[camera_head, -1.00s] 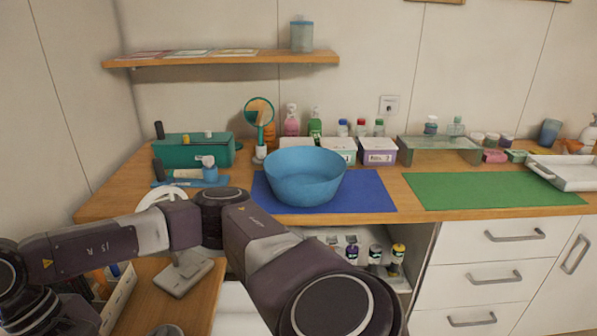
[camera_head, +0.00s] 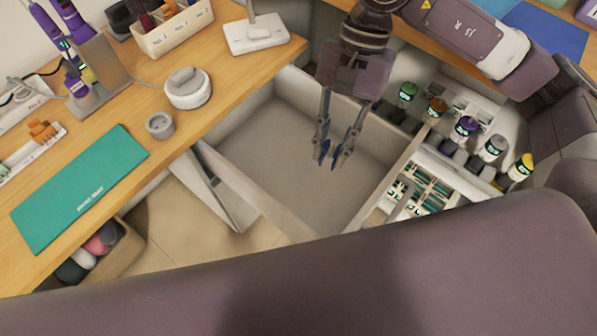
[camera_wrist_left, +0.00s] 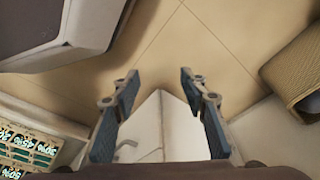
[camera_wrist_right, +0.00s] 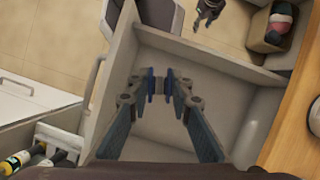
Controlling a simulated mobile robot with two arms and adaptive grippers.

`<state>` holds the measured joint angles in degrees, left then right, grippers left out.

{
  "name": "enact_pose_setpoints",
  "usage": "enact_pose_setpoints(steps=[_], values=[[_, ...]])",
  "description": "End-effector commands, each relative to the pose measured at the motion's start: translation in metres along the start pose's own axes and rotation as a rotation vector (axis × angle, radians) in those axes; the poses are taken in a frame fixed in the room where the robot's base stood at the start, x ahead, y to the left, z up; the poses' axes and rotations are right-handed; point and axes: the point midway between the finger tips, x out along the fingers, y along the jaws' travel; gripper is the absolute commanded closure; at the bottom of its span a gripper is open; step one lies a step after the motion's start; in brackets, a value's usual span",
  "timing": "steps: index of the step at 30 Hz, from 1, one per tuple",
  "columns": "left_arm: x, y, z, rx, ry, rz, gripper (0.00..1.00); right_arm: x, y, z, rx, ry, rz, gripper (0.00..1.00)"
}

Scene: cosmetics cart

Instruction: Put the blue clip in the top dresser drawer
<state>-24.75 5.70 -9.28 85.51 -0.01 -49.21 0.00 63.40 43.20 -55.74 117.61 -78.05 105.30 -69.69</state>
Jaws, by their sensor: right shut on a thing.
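The blue clip (camera_wrist_right: 161,83) is a small dark blue piece between the fingertips of my right gripper (camera_head: 327,158), partly hidden by the fingers. The right gripper points down over the open drawer (camera_head: 258,190), a pale box pulled out under the desk. Its inside looks empty. In the right wrist view the fingertips (camera_wrist_right: 160,88) are over the drawer's inside; the clip's height above the floor of the drawer is hard to tell. My left gripper (camera_wrist_left: 160,80) is open and empty over tan floor tiles. It is out of the head view.
A wooden desk (camera_head: 205,110) at left holds a green mat (camera_head: 80,190), a white round device (camera_head: 188,88) and a pencil organiser (camera_head: 172,32). Several capped bottles (camera_head: 466,128) stand right of the drawer. A bin (camera_head: 120,250) sits under the desk.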

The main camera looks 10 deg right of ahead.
Motion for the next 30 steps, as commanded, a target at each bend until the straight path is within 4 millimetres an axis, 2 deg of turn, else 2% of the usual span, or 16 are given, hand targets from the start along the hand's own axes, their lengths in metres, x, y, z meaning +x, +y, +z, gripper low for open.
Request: enact_pose_setpoints(steps=[1, 3, 9, 14, 17, 30], values=[[0.006, 0.0, -0.009, -0.002, 0.015, -0.001, 0.6, 0.022, -0.002, -0.003, 0.041, 0.001, -0.019, 0.91], [-0.002, -0.001, -0.019, -0.004, 0.024, -0.002, 0.6, 0.032, -0.005, -0.001, 0.101, 0.0, -0.044, 0.91], [-0.022, -0.002, -0.036, -0.007, 0.039, -0.004, 0.6, 0.047, -0.01, 0.003, 0.211, 0.002, -0.088, 0.91], [-0.031, -0.003, -0.041, -0.008, 0.045, -0.005, 0.6, 0.053, -0.011, 0.004, 0.248, 0.001, -0.1, 0.91], [-0.038, -0.003, -0.045, -0.009, 0.05, -0.006, 0.6, 0.066, -0.01, 0.0, 0.256, 0.0, -0.099, 0.91], [-0.089, -0.006, -0.06, -0.013, 0.078, -0.01, 0.6, 0.171, -0.01, -0.043, 0.255, -0.001, -0.098, 0.91]])
